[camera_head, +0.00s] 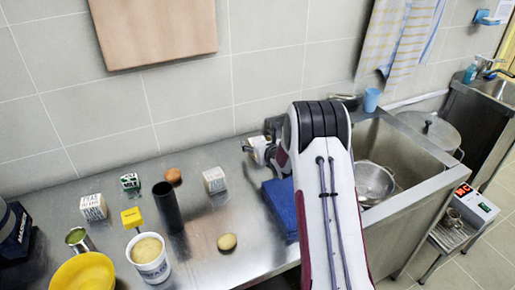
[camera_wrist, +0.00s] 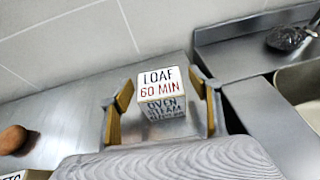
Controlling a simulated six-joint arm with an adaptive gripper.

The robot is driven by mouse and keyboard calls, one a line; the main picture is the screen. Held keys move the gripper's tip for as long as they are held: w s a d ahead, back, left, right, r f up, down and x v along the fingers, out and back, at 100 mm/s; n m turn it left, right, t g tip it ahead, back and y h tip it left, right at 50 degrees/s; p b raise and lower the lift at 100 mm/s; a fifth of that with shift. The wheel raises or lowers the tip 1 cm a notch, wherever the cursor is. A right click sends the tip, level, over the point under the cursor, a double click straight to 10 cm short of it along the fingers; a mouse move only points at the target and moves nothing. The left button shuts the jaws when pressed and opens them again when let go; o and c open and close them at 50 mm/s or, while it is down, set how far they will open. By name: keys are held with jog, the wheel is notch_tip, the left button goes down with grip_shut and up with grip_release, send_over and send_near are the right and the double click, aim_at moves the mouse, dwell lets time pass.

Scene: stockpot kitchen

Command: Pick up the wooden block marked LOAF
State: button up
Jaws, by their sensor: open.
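The wooden block marked LOAF (camera_wrist: 163,93) is centred in the wrist view, pale with "LOAF 60 MIN" on its upper face and "OVEN STEAM" on the side facing me. My gripper (camera_wrist: 163,108) is open, with one tan-padded finger on each side of the block and visible gaps between. In the head view, my gripper (camera_head: 259,148) is near the wall, partly hidden behind my arm. A pale block there (camera_head: 259,156) appears to be the LOAF block, partly covered by the gripper.
Another lettered block (camera_head: 214,180) stands left of the gripper, with a brown egg (camera_head: 173,176) and dark cylinder (camera_head: 167,207) beyond. A blue object (camera_head: 281,209) lies beside my arm. The sink (camera_head: 397,150) is at right. The tiled wall (camera_head: 190,105) is close behind.

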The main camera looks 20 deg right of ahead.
aim_at(258, 141)
dwell(0.4)
jog(key=c, duration=1.3)
jog(key=shift+o, duration=0.2)
jog(key=shift+r, duration=0.2)
jog(key=shift+r, duration=4.85)
